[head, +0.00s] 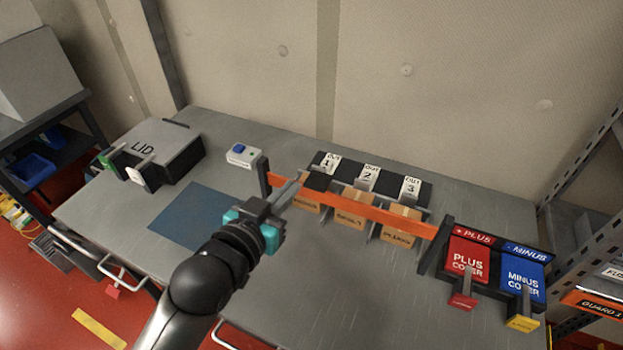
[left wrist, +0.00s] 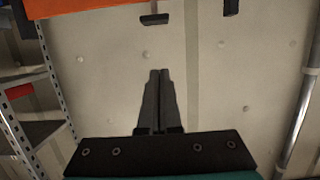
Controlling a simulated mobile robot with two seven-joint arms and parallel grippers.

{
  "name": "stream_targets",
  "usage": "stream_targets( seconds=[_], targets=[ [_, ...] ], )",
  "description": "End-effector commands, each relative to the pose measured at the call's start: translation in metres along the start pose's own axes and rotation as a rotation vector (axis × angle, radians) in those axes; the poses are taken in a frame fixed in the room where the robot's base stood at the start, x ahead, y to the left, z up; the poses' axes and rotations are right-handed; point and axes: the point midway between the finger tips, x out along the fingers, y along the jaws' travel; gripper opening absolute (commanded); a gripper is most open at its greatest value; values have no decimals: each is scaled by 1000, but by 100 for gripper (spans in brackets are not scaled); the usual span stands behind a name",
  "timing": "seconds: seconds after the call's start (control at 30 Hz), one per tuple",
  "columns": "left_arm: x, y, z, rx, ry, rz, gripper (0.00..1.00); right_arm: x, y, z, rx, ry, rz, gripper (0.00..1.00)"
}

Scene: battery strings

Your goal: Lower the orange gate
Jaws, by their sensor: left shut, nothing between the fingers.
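The orange gate (head: 370,212) is a long flat bar. In the left wrist view the shut fingers (left wrist: 158,100) point at the wall, and an orange surface, apparently the gate (left wrist: 85,8), shows at the top left. My right gripper is not in view.
Cardboard boxes (head: 398,225) sit in the bays behind the bar. Red PLUS (head: 468,258) and blue MINUS (head: 523,283) covers stand at the right. A LID case (head: 160,152), a blue mat (head: 185,215) and a small blue-button box (head: 243,156) lie left. The front table is clear.

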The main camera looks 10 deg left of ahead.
Motion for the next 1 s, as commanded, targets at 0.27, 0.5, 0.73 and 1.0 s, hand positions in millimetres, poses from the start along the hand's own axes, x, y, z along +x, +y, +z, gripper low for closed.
stream_targets(
  seconds=[0.27,0.5,0.73,1.0],
  targets=[
    [33,0,-1,-1,2,0,0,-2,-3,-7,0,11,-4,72],
    [71,0,-1,-1,2,0,0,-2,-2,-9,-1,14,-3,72],
    [101,1,8,-1,-5,1,0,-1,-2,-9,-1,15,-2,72],
    [106,0,37,0,-3,1,0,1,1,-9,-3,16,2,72]
  ],
)
